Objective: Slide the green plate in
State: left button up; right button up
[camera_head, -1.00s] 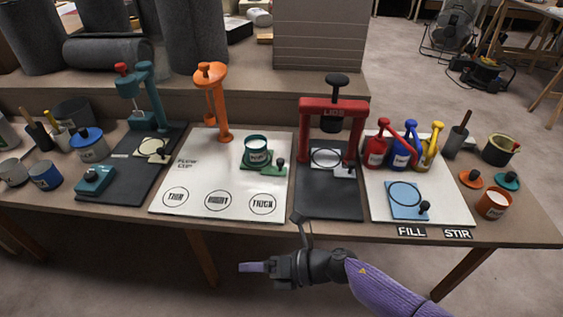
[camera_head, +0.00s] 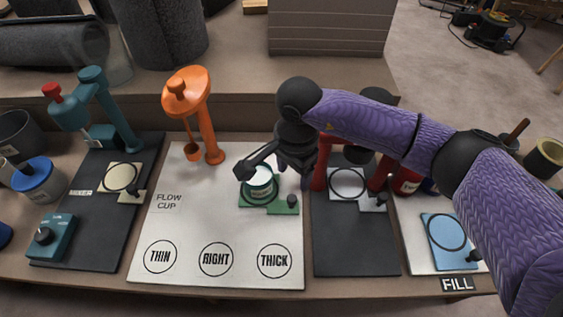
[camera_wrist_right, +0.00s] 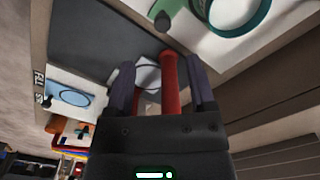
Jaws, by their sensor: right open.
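The green plate (camera_head: 284,208) lies on the white flow cup board, with a small dark knob (camera_head: 291,200) at its right end. A teal cup (camera_head: 260,183) with a pale top stands on the plate's left part. In the right wrist view, a bit of the green plate (camera_wrist_right: 170,6) shows at the top edge, beside the knob. My right gripper (camera_head: 293,172) is open, above and just behind the plate's right end; the wrist partly hides it. In the right wrist view the red post of the lid press (camera_wrist_right: 170,85) shows between its fingers. My left gripper is out of view.
The orange flow cup stand (camera_head: 206,130) rises behind and left of the plate. The red press (camera_head: 319,165) stands close on the right, partly behind my arm. A teal mixer (camera_head: 112,110) is at the left. The board's front, with printed circles (camera_head: 215,259), is clear.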

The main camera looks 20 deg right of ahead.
aim_at(292, 197)
jog(key=shift+w+d+f, duration=0.1)
jog(key=shift+w, duration=0.25)
jog(key=f+b, duration=0.2)
jog(key=f, duration=0.2)
jog(key=f+b, duration=0.2)
jog(key=f, duration=0.2)
jog(key=shift+s+f, duration=0.2)
jog(key=shift+f, duration=0.6)
jog(key=c, duration=0.4)
grip_shut()
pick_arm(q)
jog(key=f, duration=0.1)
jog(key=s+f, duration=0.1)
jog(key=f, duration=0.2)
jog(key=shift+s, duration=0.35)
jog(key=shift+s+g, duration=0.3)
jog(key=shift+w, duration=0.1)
